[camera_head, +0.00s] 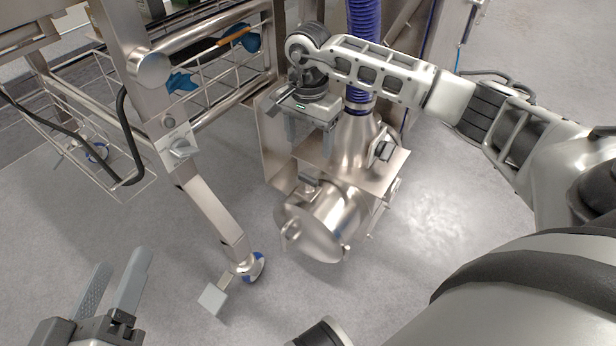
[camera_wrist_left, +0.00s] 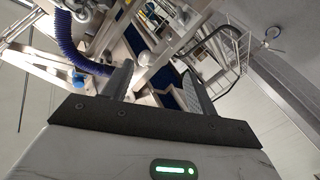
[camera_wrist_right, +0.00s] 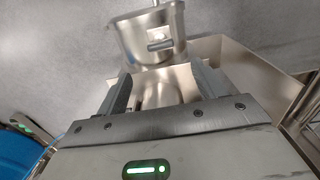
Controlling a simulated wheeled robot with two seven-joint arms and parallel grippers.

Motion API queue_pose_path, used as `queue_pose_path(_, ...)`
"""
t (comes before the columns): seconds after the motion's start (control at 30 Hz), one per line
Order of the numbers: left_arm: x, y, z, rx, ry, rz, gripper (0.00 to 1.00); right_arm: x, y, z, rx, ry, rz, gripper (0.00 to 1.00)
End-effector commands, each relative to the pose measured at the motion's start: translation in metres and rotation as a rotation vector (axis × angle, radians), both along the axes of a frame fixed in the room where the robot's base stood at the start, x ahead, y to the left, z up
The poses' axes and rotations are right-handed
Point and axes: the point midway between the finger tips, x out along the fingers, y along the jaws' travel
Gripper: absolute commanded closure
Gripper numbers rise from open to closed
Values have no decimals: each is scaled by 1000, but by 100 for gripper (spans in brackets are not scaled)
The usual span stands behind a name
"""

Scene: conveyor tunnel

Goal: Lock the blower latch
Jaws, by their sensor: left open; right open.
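The blower is a steel unit with a funnel-shaped neck (camera_head: 352,140) and a round drum (camera_head: 325,222) below it, joined to a blue ribbed hose (camera_head: 364,35). The drum (camera_wrist_right: 150,22) also shows in the right wrist view, with a short bar (camera_wrist_right: 160,45) on it. I cannot tell for sure which part is the latch. My right gripper (camera_head: 308,138) is open and points down over the blower housing, left of the neck. It looks empty between its fingers in the right wrist view. My left gripper (camera_head: 121,262) is open and empty at lower left, well away from the blower.
A steel frame leg (camera_head: 212,210) with a blue-ringed foot (camera_head: 252,267) stands between my left gripper and the blower. Wire baskets (camera_head: 205,95) with blue items hang at upper left. A black cable (camera_head: 122,125) loops there. The floor right of the blower is clear.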

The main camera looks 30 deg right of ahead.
Motion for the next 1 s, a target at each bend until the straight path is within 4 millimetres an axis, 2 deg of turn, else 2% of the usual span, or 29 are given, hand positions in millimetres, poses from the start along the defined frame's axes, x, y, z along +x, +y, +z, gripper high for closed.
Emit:
queue_pose_path(0.03, 4, 1, 2, 7, -52, 6, 42, 0, 0, -18, 1, 3, -1, 31)
queue_pose_path(0.1, 9, 2, 8, 13, -110, 11, 42, -1, 1, -33, 2, 2, -1, 31)
queue_pose_path(0.4, 23, 9, 49, 107, -460, 59, 42, 0, 1, -88, 3, 1, -1, 31)
queue_pose_path(0.6, 24, 9, 63, 131, -569, 71, 42, 0, 1, -101, 3, -2, 0, 31)
queue_pose_path(0.9, 23, 10, 66, 136, -586, 73, 42, 0, 1, -103, 3, -2, 0, 31)
queue_pose_path(0.93, 23, 10, 66, 136, -586, 73, 42, 0, 1, -103, 3, -2, 0, 34)
queue_pose_path(1.0, 23, 10, 66, 135, -585, 73, 42, 0, 1, -102, 3, -2, 0, 53)
